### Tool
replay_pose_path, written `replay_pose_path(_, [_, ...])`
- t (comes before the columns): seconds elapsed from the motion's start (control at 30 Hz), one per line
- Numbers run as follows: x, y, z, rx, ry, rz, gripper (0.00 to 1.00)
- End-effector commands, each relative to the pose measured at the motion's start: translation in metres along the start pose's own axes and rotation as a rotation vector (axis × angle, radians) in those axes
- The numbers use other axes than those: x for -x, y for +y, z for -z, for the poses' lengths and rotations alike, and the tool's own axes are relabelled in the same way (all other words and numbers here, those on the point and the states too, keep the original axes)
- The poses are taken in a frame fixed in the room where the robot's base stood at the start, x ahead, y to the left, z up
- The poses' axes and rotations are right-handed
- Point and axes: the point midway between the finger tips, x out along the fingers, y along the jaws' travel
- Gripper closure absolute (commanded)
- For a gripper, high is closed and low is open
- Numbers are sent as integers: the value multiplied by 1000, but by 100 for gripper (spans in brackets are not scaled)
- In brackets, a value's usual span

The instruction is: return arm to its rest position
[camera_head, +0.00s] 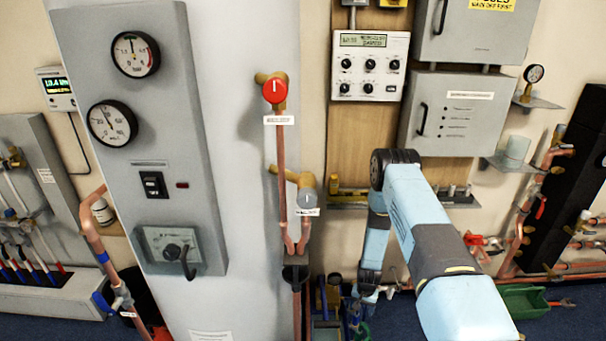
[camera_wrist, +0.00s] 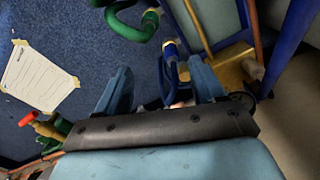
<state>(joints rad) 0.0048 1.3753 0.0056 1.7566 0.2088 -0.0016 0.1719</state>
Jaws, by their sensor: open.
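My arm (camera_head: 407,205) is light blue with dark joints. In the head view it rises from the lower right to a bent elbow before the wooden board, then its forearm hangs straight down to the floor area. My gripper shows in the wrist view (camera_wrist: 160,68), its two blue fingers spread apart. I see nothing gripped. Between and beyond the fingers are a blue looped part (camera_wrist: 170,72) and a green curved hose (camera_wrist: 130,28); I cannot tell whether either touches the fingers.
A grey gauge panel (camera_head: 150,80) stands left, beside copper pipes with a red knob (camera_head: 274,91). A grey cabinet (camera_head: 455,113) and a dial box (camera_head: 370,65) are behind my elbow. A green tray (camera_head: 522,301) lies right. A paper sheet (camera_wrist: 38,76) lies on blue floor.

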Motion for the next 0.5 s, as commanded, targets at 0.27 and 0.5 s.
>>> replay_pose_path(0.27, [49,-9,23,14,20,15,31])
replay_pose_path(0.5, [124,-22,49,41,50,36,31])
